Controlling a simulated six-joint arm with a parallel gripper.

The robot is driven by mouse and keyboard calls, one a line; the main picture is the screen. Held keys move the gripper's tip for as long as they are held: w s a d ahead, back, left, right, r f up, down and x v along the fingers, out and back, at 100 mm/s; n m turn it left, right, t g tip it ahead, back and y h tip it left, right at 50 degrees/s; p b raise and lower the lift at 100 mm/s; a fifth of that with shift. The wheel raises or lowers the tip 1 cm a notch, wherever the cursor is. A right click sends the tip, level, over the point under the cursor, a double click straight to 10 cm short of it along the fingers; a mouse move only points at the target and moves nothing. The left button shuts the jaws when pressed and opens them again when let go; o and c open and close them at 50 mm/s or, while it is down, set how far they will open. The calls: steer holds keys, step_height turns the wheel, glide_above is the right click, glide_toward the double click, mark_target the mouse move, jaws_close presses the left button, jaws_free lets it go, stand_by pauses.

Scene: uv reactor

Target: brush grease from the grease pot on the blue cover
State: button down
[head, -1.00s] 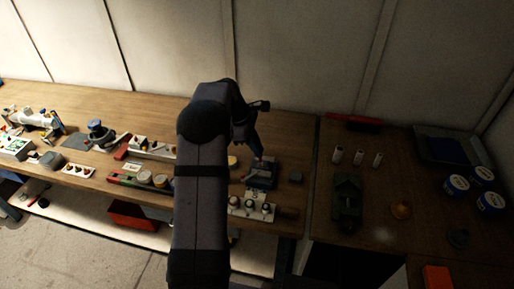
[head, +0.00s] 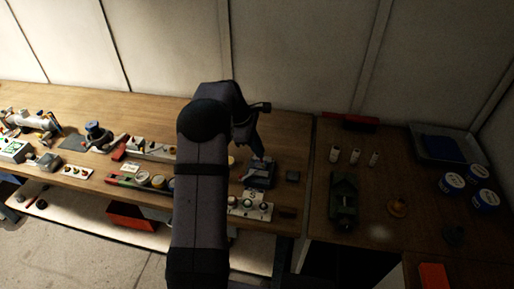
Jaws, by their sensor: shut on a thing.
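My gripper (head: 257,156) points down over the right part of the wooden bench, seen small and dark from behind my arm. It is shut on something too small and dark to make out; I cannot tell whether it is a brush. Right below it is a dark blue block-like piece (head: 260,174), perhaps the blue cover; I cannot tell whether the held thing touches it. Small round pots (head: 157,181) stand left of my arm, and a yellowish round one (head: 232,161) shows beside the arm. I cannot tell which is the grease pot.
A white holder with round knobs (head: 251,206) lies at the bench's front edge. A small dark block (head: 292,176) lies right of the blue piece. The right table holds white cylinders (head: 355,156), a green device (head: 343,199) and blue-lidded tins (head: 452,181). My arm hides the middle.

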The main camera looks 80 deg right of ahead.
steer(key=shift+d+p, duration=1.1)
steer(key=shift+p, duration=0.25)
stand_by(1.0)
steer(key=shift+w+p, duration=0.65)
steer(key=shift+w, duration=0.45)
stand_by(0.9)
steer(key=shift+a, duration=1.1)
stand_by(1.0)
steer(key=shift+s+p, duration=0.45)
steer(key=shift+s, duration=0.3)
stand_by(0.8)
